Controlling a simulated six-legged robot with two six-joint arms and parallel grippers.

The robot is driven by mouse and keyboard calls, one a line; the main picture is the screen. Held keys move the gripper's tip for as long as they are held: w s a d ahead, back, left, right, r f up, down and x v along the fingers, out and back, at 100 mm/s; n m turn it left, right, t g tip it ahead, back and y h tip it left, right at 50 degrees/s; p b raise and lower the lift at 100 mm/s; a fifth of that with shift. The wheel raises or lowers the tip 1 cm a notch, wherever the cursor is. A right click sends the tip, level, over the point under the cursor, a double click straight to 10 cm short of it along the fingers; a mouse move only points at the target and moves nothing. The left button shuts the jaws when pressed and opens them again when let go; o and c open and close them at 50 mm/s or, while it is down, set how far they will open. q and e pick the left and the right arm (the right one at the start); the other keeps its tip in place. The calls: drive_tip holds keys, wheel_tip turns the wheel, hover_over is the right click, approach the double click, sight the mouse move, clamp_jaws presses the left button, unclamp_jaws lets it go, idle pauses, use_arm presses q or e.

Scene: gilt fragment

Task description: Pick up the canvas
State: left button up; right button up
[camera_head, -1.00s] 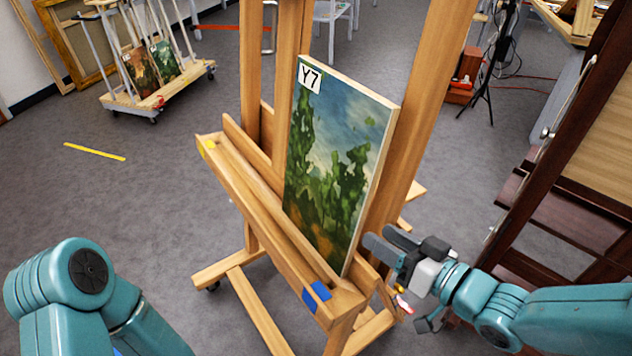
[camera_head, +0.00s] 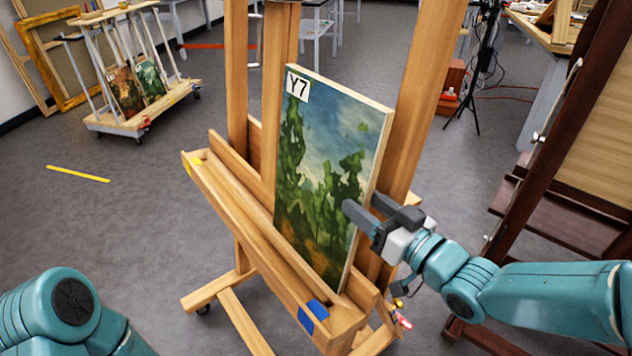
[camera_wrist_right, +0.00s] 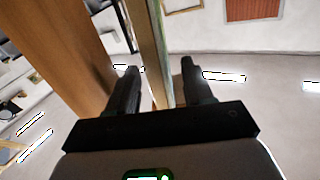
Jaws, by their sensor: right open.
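The canvas (camera_head: 322,165) is a painting of green trees under a blue sky, with a white label reading Y7 at its top left. It stands leaning on the ledge of a wooden easel (camera_head: 235,225). My right gripper (camera_head: 362,204) is open at the canvas's right edge, with one finger in front of the painted face and the other by its back. In the right wrist view the canvas edge (camera_wrist_right: 150,45) runs between the two open fingers (camera_wrist_right: 158,80). Contact cannot be told. My left arm shows at the lower left, but its gripper is out of view.
A cart (camera_head: 130,122) with more paintings stands at the back left. A dark wooden frame (camera_head: 545,130) stands at the right. Floor to the left is mostly clear.

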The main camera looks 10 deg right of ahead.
sight(346, 187)
drive_tip(key=shift+w+a+r, duration=0.1)
drive_tip(key=shift+w+a, duration=0.3)
drive_tip(key=shift+w, duration=0.1)
drive_tip(key=p+x, duration=0.1)
drive_tip(key=x, duration=0.4)
drive_tip(key=shift+d, duration=0.2)
drive_tip(key=shift+c, duration=0.3)
clamp_jaws()
